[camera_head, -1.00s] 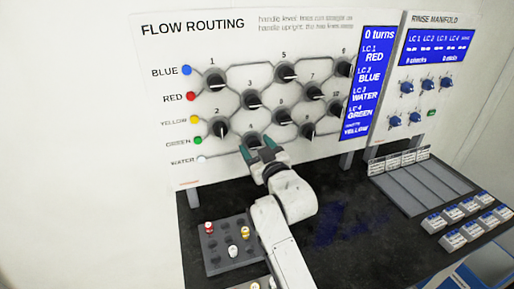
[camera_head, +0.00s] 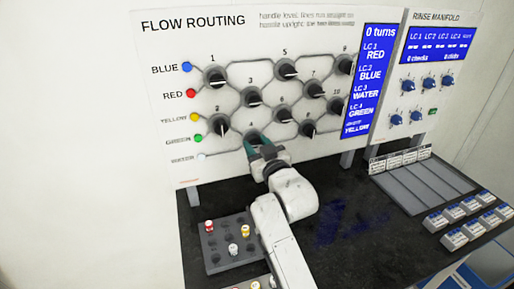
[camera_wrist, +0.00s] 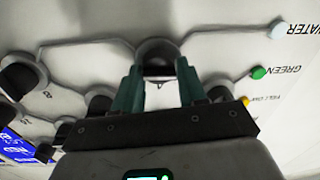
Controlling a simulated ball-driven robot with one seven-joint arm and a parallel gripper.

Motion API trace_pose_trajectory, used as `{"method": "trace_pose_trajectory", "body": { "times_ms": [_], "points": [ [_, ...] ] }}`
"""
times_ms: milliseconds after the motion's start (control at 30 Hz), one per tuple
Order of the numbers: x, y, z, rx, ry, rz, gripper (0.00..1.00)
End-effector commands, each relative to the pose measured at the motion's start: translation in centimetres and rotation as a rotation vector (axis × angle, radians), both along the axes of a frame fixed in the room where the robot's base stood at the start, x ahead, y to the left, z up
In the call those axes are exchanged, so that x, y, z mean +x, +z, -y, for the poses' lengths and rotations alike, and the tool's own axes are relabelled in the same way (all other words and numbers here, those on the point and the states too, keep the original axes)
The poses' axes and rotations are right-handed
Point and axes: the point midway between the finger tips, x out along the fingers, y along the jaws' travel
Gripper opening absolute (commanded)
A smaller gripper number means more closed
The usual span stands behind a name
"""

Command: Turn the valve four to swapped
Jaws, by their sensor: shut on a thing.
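Valve four (camera_wrist: 157,48) is a dark round knob on the white flow routing panel (camera_head: 165,110), under the label 4. My gripper (camera_head: 259,141) is at this knob and mostly covers it in the head view. In the wrist view my green fingers (camera_wrist: 157,85) stand on either side of the knob, shut on it. The handle's exact angle is hidden by the fingers. The blue display (camera_head: 376,80) reads 0 turns, with LC 1 red, LC 2 blue, LC 3 water and LC 4 green.
Other black valves, such as valve two (camera_head: 218,125) and valve six (camera_head: 281,117), sit close around my gripper. A grey rack (camera_head: 212,258) with small coloured-top vials stands on the dark bench below. The rinse manifold panel (camera_head: 440,50) is at the right.

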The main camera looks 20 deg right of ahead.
Motion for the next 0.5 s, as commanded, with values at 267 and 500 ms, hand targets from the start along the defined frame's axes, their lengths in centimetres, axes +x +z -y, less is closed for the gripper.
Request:
{"method": "trace_pose_trajectory", "body": {
  "times_ms": [267, 500],
  "points": [
    [0.01, -0.29, 0.16, 0.22, -0.002, 0.002, 0.11],
    [0.0, -0.39, 0.27, 0.448, -0.003, 0.001, 0.11]
  ]
}}
